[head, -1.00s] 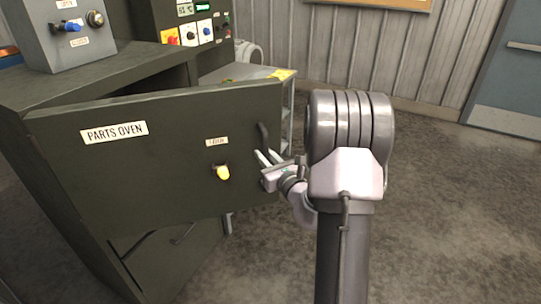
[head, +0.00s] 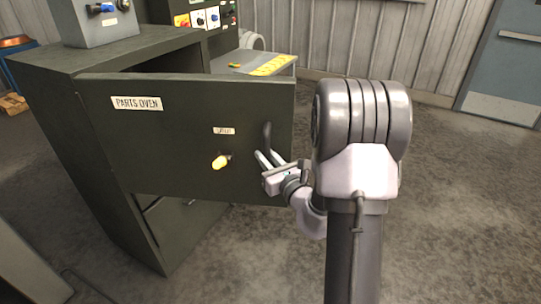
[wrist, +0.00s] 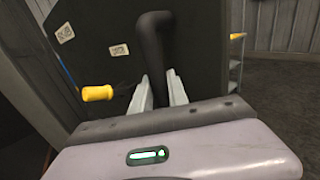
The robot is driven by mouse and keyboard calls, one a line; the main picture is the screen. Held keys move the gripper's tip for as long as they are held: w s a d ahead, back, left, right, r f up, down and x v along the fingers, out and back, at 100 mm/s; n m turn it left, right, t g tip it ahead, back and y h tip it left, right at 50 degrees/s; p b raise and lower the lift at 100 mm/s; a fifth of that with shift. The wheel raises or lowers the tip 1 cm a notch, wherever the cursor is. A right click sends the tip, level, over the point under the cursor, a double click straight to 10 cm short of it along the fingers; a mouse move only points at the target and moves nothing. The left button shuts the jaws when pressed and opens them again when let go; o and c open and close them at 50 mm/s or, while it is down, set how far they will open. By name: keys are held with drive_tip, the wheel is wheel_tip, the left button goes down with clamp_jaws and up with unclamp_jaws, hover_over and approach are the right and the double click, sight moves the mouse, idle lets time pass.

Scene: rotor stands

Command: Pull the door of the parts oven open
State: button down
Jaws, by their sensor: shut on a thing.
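The parts oven door (head: 170,165) is a dark green panel with a "PARTS OVEN" label. It stands ajar, swung out from the cabinet, with a dark gap above its top edge. Its dark upright handle (head: 267,135) is near the door's right edge and also shows in the wrist view (wrist: 152,45). My gripper (head: 265,158) is at the handle's lower part. In the wrist view its two pale fingers (wrist: 158,92) are on either side of the handle, shut on it. A yellow knob (head: 220,162) sits on the door left of the handle, under a small label.
The oven cabinet (head: 115,215) stands behind the door, with a control box (head: 100,22) on top. A bench with a yellow-striped edge (head: 272,65) is behind it. Grey floor (head: 455,190) is open to the right, towards a blue door (head: 505,65).

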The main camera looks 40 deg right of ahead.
idle(0.3)
drive_tip(key=c, duration=1.3)
unclamp_jaws()
drive_tip(key=shift+s, duration=0.15)
drive_tip(key=shift+s, duration=0.4)
drive_tip(key=s+a+p, duration=0.1)
drive_tip(key=s+p, duration=0.9)
drive_tip(key=s, duration=0.1)
drive_tip(key=shift+a, duration=0.25)
